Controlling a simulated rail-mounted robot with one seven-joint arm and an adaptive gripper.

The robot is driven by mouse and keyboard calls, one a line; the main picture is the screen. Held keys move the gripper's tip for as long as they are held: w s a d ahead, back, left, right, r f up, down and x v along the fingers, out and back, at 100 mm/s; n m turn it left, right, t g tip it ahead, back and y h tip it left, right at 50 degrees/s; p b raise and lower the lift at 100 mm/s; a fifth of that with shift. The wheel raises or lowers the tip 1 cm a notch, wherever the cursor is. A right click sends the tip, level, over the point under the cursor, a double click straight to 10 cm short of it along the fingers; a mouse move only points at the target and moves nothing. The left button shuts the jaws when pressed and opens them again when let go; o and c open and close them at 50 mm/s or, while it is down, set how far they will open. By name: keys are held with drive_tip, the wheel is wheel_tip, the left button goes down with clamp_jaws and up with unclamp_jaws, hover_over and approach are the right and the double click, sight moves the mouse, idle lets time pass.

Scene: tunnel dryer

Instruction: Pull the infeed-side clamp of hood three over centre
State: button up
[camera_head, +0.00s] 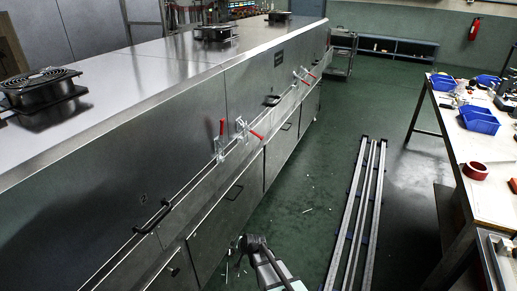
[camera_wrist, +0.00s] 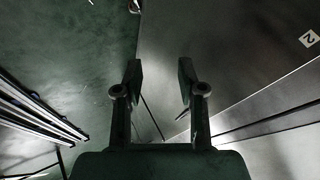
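Toggle clamps with red handles sit along the lower hood edge of the long steel dryer in the head view. One clamp (camera_head: 220,141) has its red handle upright, just left of a hood seam. Another clamp (camera_head: 243,129), just right of that seam, has its handle slanting down and outward. I cannot read a hood number there, so which is hood three's infeed-side clamp is not certain. My gripper (camera_head: 252,243) is low at the bottom of the head view, apart from the clamps. In the wrist view my gripper (camera_wrist: 160,82) is open and empty.
A further pair of clamps (camera_head: 304,76) sits farther along. Floor rails (camera_head: 357,215) and a workbench (camera_head: 487,150) stand right. Green floor between dryer and rails is open, with small debris.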

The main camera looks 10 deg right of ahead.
drive_tip(key=w+a+r+m+t+b, duration=0.1)
drive_tip(key=w+r+m+t, duration=0.1)
drive_tip(key=w+r+t, duration=0.3)
drive_tip(key=w+r+m+b, duration=0.1)
drive_tip(key=w+r+m, duration=0.15)
drive_tip(key=w, duration=0.55)
drive_tip(key=m+t+h+b, duration=0.1)
drive_tip(key=m+t+h, duration=0.8)
drive_tip(key=m, duration=0.7)
approach(257, 135)
drive_tip(key=shift+g+h, duration=0.4)
drive_tip(key=shift+h, duration=0.3)
drive_tip(key=x, duration=0.3)
drive_tip(key=p+x, duration=0.1)
drive_tip(key=x, duration=0.3)
drive_tip(key=p+x, duration=0.1)
drive_tip(key=x, duration=0.2)
drive_tip(key=shift+w+a, duration=0.25)
drive_tip(key=shift+w, duration=0.1)
clamp_jaws()
